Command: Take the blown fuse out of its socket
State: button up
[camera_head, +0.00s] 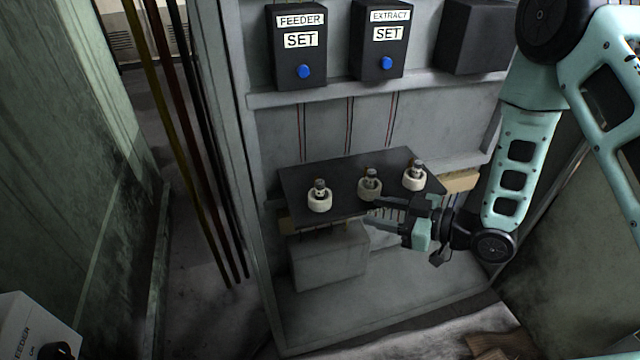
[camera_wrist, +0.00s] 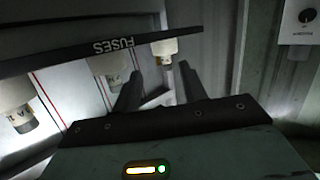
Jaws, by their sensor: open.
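Three fuses stand upright in white ring sockets on a dark shelf (camera_head: 345,208): a left fuse (camera_head: 319,187), a middle fuse (camera_head: 370,173) and a right fuse (camera_head: 416,167). I cannot tell which one is blown. My gripper (camera_head: 366,212) reaches in from the right, open and empty, at the shelf's front edge just before the middle socket (camera_head: 369,189). The wrist view is upside down, with the shelf edge marked FUSES (camera_wrist: 70,55). There the farthest socket (camera_wrist: 163,48) shows beyond the gap between my fingers (camera_wrist: 159,74), not touched.
Boxes labelled FEEDER SET (camera_head: 300,65) and EXTRACT SET (camera_head: 380,60), each with a blue button, hang above the shelf. A grey box (camera_head: 330,262) sits below it. A FEEDER box (camera_head: 30,325) stands at lower left. Cabinet walls enclose the shelf; its front is open.

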jog(key=s+d+r+y, duration=0.1)
jog(key=s+d+y, duration=0.1)
jog(key=y, duration=0.1)
send_near(320, 182)
jog(key=shift+t, duration=0.4)
jog(key=a, duration=0.1)
jog(key=w+a+f, duration=0.1)
jog(key=a, duration=0.2)
jog(key=shift+w+a+f, duration=0.1)
jog(key=shift+w+f, duration=0.1)
jog(key=shift+w, duration=0.05)
jog(key=shift+r+b+x, duration=0.15)
jog(key=shift+b+x, duration=0.05)
jog(key=shift+x, duration=1.25)
jog(key=shift+r+b+x, duration=0.1)
jog(key=shift+b+x, duration=0.1)
jog(key=shift+x, duration=1.2)
jog(key=shift+w, duration=0.15)
grip_shut()
